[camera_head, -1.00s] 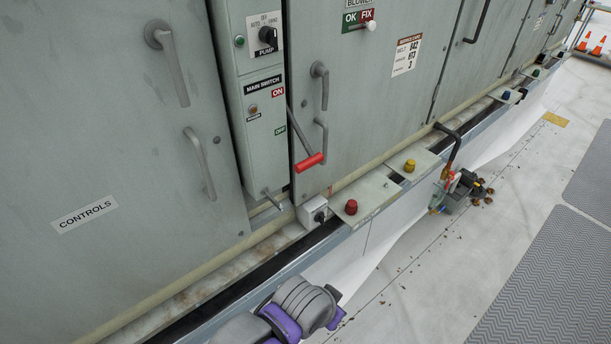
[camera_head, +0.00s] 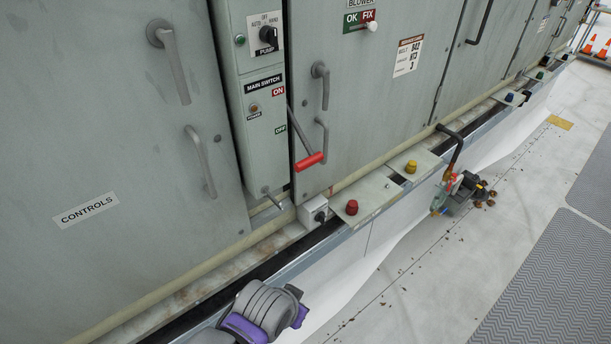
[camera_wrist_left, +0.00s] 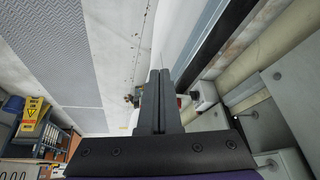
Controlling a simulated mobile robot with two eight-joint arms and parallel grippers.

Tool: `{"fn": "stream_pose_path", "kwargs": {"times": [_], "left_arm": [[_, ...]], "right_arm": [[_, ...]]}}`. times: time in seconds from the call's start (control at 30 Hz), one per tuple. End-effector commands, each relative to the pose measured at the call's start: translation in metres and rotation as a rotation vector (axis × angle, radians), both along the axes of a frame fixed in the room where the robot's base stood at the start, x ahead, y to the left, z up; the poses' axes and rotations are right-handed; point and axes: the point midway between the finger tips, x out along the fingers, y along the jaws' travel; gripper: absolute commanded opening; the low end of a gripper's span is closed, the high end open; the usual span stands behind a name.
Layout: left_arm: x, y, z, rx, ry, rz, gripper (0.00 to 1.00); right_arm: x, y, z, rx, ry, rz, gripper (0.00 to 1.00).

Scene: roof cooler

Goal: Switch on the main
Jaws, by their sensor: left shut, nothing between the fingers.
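The main switch is a lever with a red handle (camera_head: 309,161) on the grey switch panel (camera_head: 252,150) in the head view. Its arm slopes down and right, and the red grip hangs low, below and right of the OFF label (camera_head: 280,129). The ON label (camera_head: 278,92) is higher up. My left gripper (camera_wrist_left: 160,76) is shut and empty in the left wrist view, above the floor beside the cabinet base. In the head view only my grey and purple arm part shows, at the bottom, below and apart from the handle. My right gripper is in neither view.
A yellow button (camera_head: 410,166) and a bent dark pipe (camera_head: 452,150) are farther right. Cabinet door handles (camera_head: 201,160) stick out at left.

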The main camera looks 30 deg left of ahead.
Motion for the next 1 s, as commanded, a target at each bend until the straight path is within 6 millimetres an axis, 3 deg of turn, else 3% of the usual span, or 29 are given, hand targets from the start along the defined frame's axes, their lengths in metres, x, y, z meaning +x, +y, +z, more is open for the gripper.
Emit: {"fn": "stream_pose_path", "kwargs": {"times": [0.17,0.27,0.4,0.47,0.6,0.7,0.83,1.0], "left_arm": [[0.014,0.030,-0.014,0.341,0.125,-0.272,0.00],[0.036,0.058,-0.014,0.661,0.261,-0.508,0.00],[0.082,0.086,0.010,1.131,0.510,-0.794,0.00],[0.103,0.089,0.025,1.322,0.633,-0.881,0.00],[0.146,0.074,0.064,1.694,0.928,-0.978,0.00],[0.165,0.053,0.086,1.875,1.114,-0.971,0.00],[0.176,0.029,0.104,2.008,1.278,-0.931,0.00],[0.179,0.017,0.114,2.061,1.357,-0.901,0.00]], "right_arm": [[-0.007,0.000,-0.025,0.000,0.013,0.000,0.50],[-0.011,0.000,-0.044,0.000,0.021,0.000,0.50],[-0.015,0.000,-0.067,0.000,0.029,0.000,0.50],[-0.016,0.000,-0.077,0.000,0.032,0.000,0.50],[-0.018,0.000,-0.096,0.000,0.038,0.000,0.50],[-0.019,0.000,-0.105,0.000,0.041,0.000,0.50],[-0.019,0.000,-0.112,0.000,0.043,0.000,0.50],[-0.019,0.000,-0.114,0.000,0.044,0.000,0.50]]}}
